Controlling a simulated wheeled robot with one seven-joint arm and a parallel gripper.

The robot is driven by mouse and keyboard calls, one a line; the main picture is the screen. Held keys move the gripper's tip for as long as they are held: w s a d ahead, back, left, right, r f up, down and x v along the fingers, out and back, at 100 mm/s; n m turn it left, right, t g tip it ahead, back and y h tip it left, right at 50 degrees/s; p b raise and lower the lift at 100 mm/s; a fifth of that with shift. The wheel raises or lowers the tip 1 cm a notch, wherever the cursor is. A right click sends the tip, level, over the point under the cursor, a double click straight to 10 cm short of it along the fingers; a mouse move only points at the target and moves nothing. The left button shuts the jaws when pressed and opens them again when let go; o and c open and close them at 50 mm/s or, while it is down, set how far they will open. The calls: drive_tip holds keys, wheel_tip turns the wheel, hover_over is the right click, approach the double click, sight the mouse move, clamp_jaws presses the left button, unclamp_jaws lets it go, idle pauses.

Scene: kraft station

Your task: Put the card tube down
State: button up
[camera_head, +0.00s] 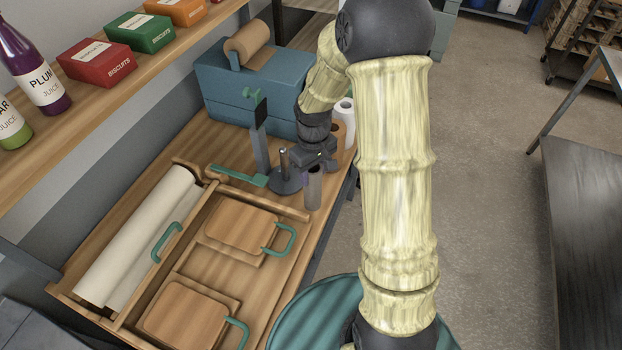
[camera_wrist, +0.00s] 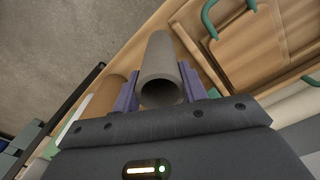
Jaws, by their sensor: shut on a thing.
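The card tube (camera_head: 314,191) is a plain grey-brown cylinder. It stands roughly upright under my gripper (camera_head: 315,166) in the head view, near the right edge of the wooden bench (camera_head: 325,225). In the wrist view the tube (camera_wrist: 158,52) sits between the two purple fingers of my gripper (camera_wrist: 160,90), with its open round end facing the camera. The fingers are shut on it. I cannot tell whether its lower end touches the bench.
A black round-based stand (camera_head: 286,183) is close left of the tube. A wooden tray with lids (camera_head: 150,322) lies in front, beside a white paper roll (camera_head: 140,235). A blue box (camera_head: 225,90) and white roll (camera_head: 344,108) stand behind. Bare bench is narrow here.

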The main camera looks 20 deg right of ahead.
drive_tip(key=shift+f, duration=0.15)
wheel_tip(320, 180, down, 4)
drive_tip(key=shift+w+r+p, duration=0.1)
drive_tip(key=shift+w+p, duration=0.05)
drive_tip(key=shift+p, duration=0.4)
drive_tip(key=o, duration=0.8)
drive_tip(key=shift+s, duration=0.2)
